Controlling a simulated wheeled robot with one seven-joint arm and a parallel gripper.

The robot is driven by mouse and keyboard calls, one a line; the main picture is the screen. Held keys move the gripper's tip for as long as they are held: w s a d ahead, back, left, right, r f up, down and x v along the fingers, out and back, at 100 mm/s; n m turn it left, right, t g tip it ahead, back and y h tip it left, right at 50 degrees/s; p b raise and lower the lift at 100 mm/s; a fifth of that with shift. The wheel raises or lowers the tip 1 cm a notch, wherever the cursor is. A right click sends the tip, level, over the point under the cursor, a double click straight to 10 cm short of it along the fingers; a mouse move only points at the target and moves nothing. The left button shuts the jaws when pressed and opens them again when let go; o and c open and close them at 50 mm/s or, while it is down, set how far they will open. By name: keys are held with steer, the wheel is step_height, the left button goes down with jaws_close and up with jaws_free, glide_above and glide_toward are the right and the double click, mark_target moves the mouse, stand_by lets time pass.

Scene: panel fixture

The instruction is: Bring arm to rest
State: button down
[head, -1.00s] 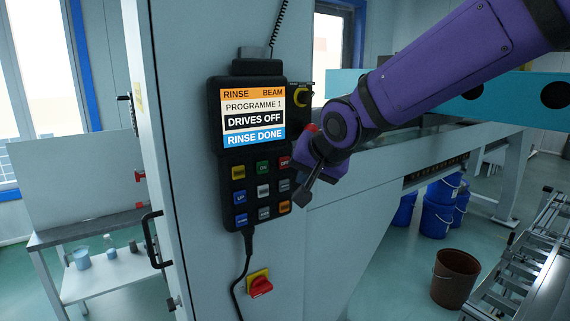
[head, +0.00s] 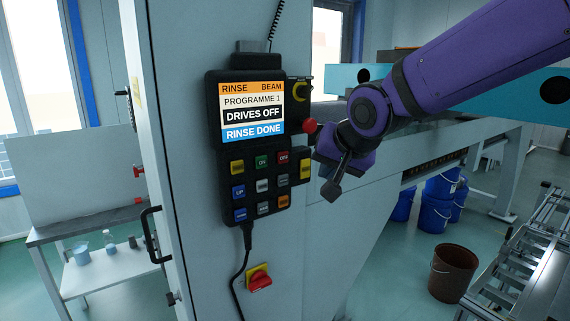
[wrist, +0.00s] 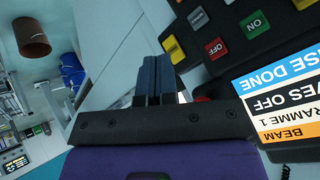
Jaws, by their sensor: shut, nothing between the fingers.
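My purple arm (head: 470,55) reaches in from the upper right in the head view. My gripper (head: 332,190) is to the right of the control pendant, apart from its keys, tilted downward. In the wrist view its two dark fingers (wrist: 156,72) are together, with nothing between them. The black pendant (head: 213,110) hangs on the pale cabinet panel. Its screen (head: 252,108) reads RINSE BEAM, PROGRAMME 1, DRIVES OFF, RINSE DONE. Below the screen are several coloured keys. The screen (wrist: 285,90) and some keys also show in the wrist view.
A red mushroom button (head: 309,126) and a yellow block (head: 305,168) sit beside the pendant. A red switch (head: 259,280) is below it. A black door handle (head: 153,235) is at left. Blue buckets (head: 437,212) and a brown bucket (head: 453,273) stand on the floor at right.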

steer(key=s+d+r+h, duration=0.2)
steer(key=s+d, duration=0.7)
steer(key=d, duration=0.5)
steer(key=s+d+f+g, duration=0.1)
steer(key=s+d, duration=0.3)
steer(key=s, duration=0.3)
steer(key=s+d+f+n+g+h, duration=0.1)
steer(key=s+d, duration=0.3)
steer(key=s, duration=0.3)
steer(key=shift+s+n+g+h, duration=0.15)
steer(key=shift+n+g+h, duration=0.15)
steer(key=shift+d, duration=0.15)
